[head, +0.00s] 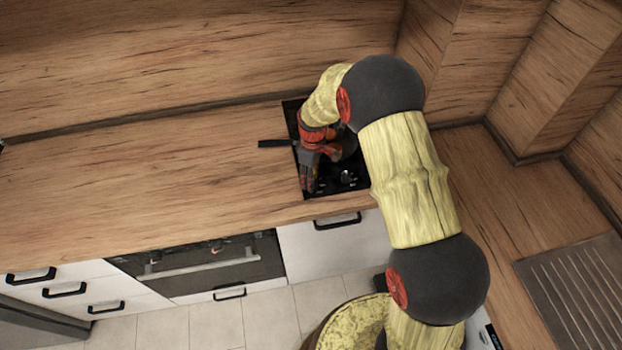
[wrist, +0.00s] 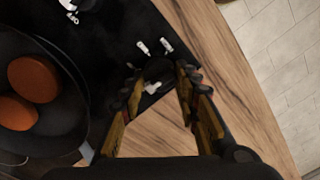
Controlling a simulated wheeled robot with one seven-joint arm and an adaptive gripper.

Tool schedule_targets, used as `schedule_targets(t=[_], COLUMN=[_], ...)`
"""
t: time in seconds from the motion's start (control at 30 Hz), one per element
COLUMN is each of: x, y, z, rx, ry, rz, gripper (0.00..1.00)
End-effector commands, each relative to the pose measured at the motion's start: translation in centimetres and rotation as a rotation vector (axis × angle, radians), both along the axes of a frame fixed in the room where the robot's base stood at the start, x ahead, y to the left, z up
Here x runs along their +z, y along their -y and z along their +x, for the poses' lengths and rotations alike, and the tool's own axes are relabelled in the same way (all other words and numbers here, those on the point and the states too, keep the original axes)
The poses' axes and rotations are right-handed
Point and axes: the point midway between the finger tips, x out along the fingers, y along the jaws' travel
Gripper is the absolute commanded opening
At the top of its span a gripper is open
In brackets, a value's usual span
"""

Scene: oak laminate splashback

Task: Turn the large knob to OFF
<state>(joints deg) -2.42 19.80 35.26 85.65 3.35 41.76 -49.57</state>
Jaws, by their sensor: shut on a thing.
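My gripper (head: 308,184) reaches down over the front left of the black cooktop (head: 322,193) in the head view. In the wrist view its two fingers (wrist: 160,80) are shut on a dark knob (wrist: 157,70) near the cooktop's front edge. White marks lie on the panel beside it. The fingers cover part of this knob, and its pointer position is hard to read. A second knob (head: 347,177) stands to the right, free of the gripper; it also shows in the wrist view (wrist: 70,6). I cannot tell from their size which is the large one.
A dark pan (wrist: 78,75) with two round orange-brown pieces (wrist: 33,77) sits on the cooktop close to my gripper. Its handle (head: 275,143) points left over the counter. The wooden counter (head: 150,185) left of it is clear. A drainer (head: 585,290) is at the right.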

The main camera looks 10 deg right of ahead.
Motion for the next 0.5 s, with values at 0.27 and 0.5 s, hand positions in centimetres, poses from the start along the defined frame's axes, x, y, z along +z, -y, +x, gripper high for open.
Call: schedule_targets(t=[0.27, 0.5], x=[0.02, 0.03], y=[-0.04, -0.04], z=[0.03, 0.03], rx=[0.083, 0.101], ry=[0.000, 0.001], rz=[0.001, 0.000], gripper=[0.06, 0.06])
